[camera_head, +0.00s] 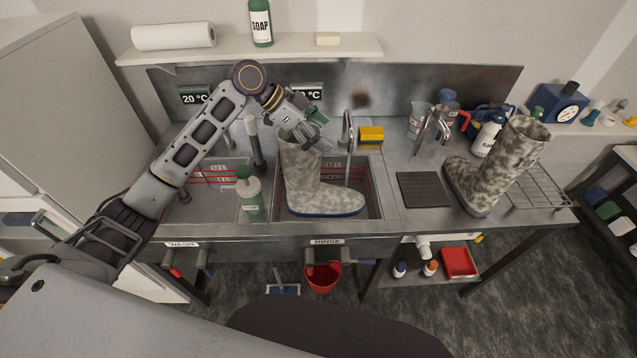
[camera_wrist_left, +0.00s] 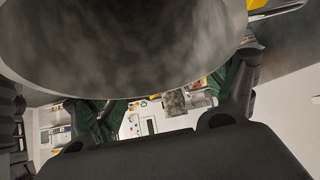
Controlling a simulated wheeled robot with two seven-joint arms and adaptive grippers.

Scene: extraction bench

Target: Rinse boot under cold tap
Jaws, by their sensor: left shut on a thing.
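A mottled grey-brown boot (camera_head: 303,180) with a blue-edged sole stands in the sink basin labelled RINSE (camera_head: 376,200), toe to the right. My left gripper (camera_head: 308,132) is shut on the top of its shaft. In the left wrist view the boot's wide opening (camera_wrist_left: 125,45) fills the upper part, between the fingers. A curved metal tap (camera_head: 348,130) rises behind the basin, just right of the shaft; I cannot tell whether water runs. A second mottled boot (camera_head: 500,165) stands on the counter at right. My right gripper is out of view.
A green soap bottle (camera_head: 249,192) stands between the two basins. A yellow sponge (camera_head: 371,134) lies behind the rinse basin. A black mat (camera_head: 423,190) and a wire rack (camera_head: 540,186) lie to the right. A red bucket (camera_head: 322,276) is on the floor below.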

